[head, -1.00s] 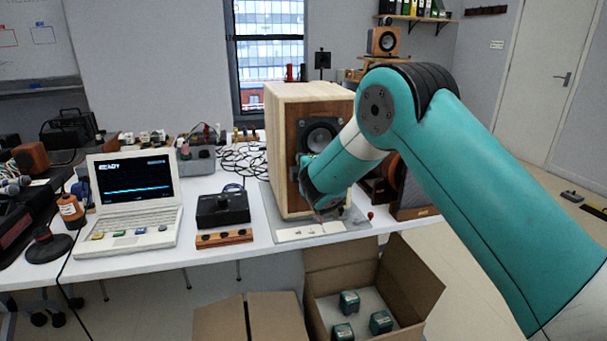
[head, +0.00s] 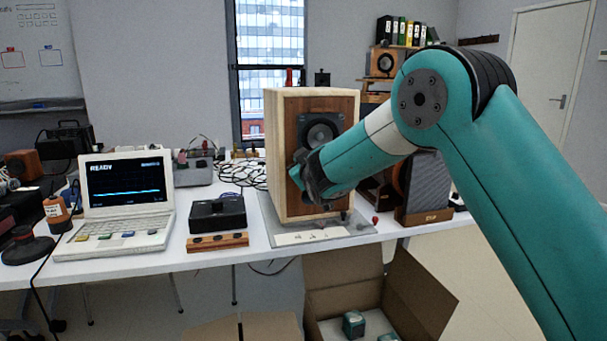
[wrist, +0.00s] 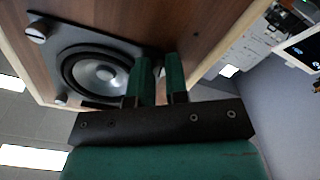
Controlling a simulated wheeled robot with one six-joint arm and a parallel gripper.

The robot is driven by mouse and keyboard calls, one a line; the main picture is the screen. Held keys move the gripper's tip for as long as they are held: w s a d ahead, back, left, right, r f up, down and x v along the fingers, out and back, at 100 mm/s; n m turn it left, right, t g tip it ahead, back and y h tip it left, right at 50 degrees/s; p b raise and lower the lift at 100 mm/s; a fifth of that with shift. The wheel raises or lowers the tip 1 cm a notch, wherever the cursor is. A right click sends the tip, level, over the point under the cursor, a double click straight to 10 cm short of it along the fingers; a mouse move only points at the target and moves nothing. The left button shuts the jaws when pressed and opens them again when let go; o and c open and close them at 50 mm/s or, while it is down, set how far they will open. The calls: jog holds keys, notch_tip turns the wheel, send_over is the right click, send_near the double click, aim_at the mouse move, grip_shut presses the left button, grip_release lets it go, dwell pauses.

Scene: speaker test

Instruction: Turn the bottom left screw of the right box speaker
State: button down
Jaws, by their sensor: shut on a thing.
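The box speaker (head: 282,150) stands upright on the table, with a brown wooden front and a dark driver plate (head: 322,130). In the wrist view, the driver (wrist: 98,74) appears roughly upside down. Two slotted screws show at its plate's corners, one (wrist: 37,32) at upper left and one (wrist: 60,100) at lower left in that picture. My gripper (wrist: 160,62) is at the plate corner that is the real bottom left, its fingers close together. It is shut on the screw there, which the fingers hide. In the head view, my gripper (head: 306,168) covers the speaker's lower left front.
The speaker stands on a grey mat (head: 345,232). A laptop (head: 125,195) reading READY and a black device (head: 217,212) are to its left. A dark-fronted box (head: 428,185) is to its right. An open cardboard box (head: 425,295) is on the floor in front.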

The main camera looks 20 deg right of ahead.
jog(key=shift+f+m+b, duration=0.2)
jog(key=shift+m+b, duration=2.4)
jog(key=shift+m, duration=0.4)
jog(key=shift+r+m, duration=0.1)
jog(key=shift+m, duration=0.2)
jog(key=c, duration=1.1)
grip_release()
jog(key=s+b, duration=0.1)
jog(key=s, duration=1.6)
jog(key=shift+s, duration=0.2)
